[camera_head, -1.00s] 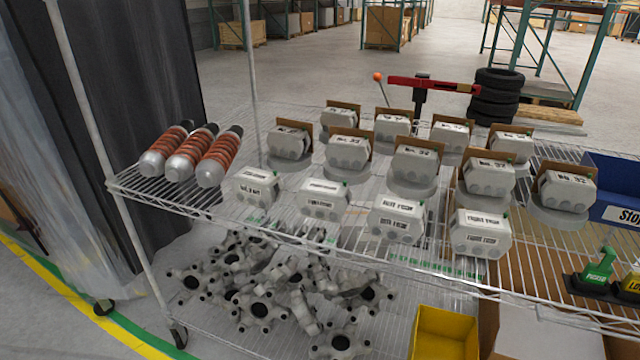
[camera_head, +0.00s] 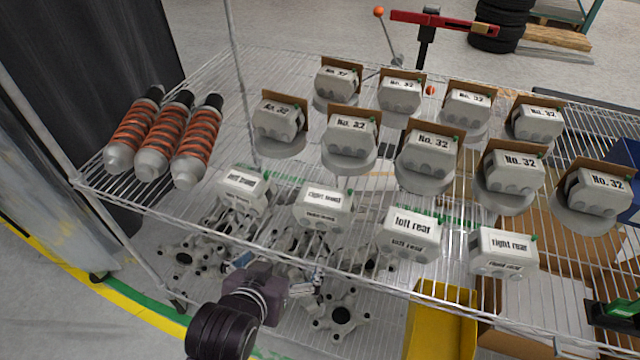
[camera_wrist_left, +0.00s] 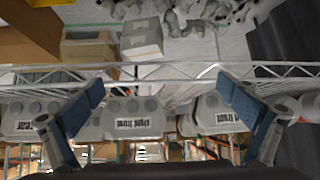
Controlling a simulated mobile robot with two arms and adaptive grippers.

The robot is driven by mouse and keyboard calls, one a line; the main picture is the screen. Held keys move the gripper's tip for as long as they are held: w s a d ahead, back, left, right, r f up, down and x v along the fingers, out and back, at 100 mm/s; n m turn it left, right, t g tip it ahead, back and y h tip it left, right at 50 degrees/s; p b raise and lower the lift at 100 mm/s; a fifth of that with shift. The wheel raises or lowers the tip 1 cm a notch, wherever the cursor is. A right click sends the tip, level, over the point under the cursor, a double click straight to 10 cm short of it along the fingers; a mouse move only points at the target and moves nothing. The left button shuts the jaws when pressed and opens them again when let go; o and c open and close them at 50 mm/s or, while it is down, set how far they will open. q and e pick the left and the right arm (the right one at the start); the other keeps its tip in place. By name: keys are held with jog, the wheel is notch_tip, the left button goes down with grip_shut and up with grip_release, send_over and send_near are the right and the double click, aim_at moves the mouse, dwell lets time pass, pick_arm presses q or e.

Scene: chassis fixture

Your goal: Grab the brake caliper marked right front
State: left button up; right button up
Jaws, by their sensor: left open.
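The caliper marked right front (camera_head: 323,207) is grey with a white label. It stands on the shelf's front row, second from the left. My left gripper (camera_head: 272,272) is open and empty, in front of and below it at the shelf's front edge. In the left wrist view, the right front caliper (camera_wrist_left: 135,122) shows between the spread fingers (camera_wrist_left: 163,100), nearer the left one, with a gap. The left front caliper (camera_head: 243,192) stands to its left. The left rear (camera_head: 410,235) and right rear (camera_head: 503,253) calipers stand to its right. My right gripper is not in view.
Several No. 32 calipers with discs (camera_head: 430,150) fill the rows behind. Orange-sprung shock absorbers (camera_head: 160,145) lie at the left. The wire shelf's front rail crosses close to my fingers. Hubs (camera_head: 340,315) lie on the lower shelf, beside a yellow bin (camera_head: 440,320).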

pick_arm(q)
jog(key=shift+t+h, duration=0.3)
jog(key=shift+t, duration=0.3)
jog(key=w+d+r, duration=0.2)
jog(key=r, duration=0.1)
jog(key=shift+w+d, duration=0.1)
jog(key=shift+w, duration=0.2)
jog(key=t, duration=0.2)
send_near(325, 198)
jog(key=w+f, duration=0.2)
jog(key=shift+w+m+h, duration=0.3)
jog(key=shift+h, duration=0.1)
jog(key=p+x, duration=0.1)
jog(key=x, duration=0.6)
jog(key=shift+d+r+p, duration=0.1)
jog(key=shift+p, duration=0.3)
jog(key=shift+w+f, duration=0.3)
jog(key=shift+w, duration=0.15)
jog(key=shift+s, duration=0.1)
jog(key=c, duration=1.7)
jog(key=shift+d+r, duration=0.1)
jog(key=shift+r, duration=0.2)
jog(key=shift+c, duration=0.3)
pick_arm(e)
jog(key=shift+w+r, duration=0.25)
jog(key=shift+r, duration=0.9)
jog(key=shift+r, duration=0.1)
